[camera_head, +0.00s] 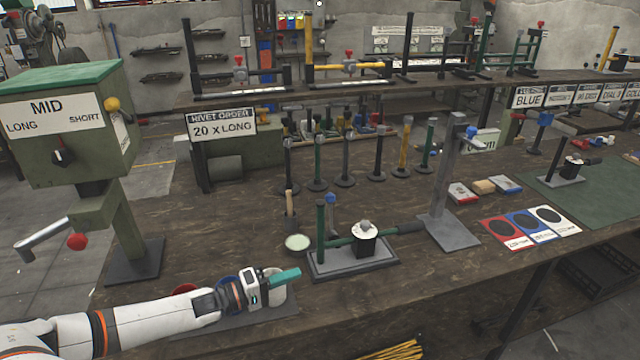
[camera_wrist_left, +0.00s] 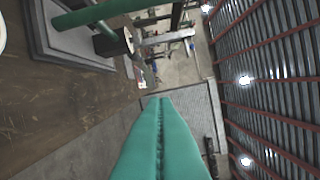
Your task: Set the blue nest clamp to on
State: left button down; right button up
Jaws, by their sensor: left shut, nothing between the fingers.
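My left gripper (camera_head: 292,274) is low at the front of the bench, its teal fingers shut together with nothing held; they also fill the lower middle of the left wrist view (camera_wrist_left: 162,130). Right of it stands a grey-based fixture (camera_head: 345,266) with a green lever, a black-and-white dial (camera_head: 364,240) and a small blue-topped post; its base corner shows in the left wrist view (camera_wrist_left: 62,42). A similar fixture with a dial (camera_head: 574,170) stands far right, beside a blue-topped post (camera_head: 545,119) below a sign reading BLUE (camera_head: 528,97). I cannot tell which is the blue nest clamp. My right gripper is not in view.
A grey stand (camera_head: 447,200) with a blue-tipped arm rises right of the near fixture. A row of upright posts (camera_head: 345,150) stands behind. Cups sit under my gripper. A green press (camera_head: 65,125) stands left. Red, blue and white cards (camera_head: 532,226) lie right.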

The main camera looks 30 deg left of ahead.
aim_at(330, 198)
jog(key=i+j, duration=0.85)
jog(key=j, duration=0.1)
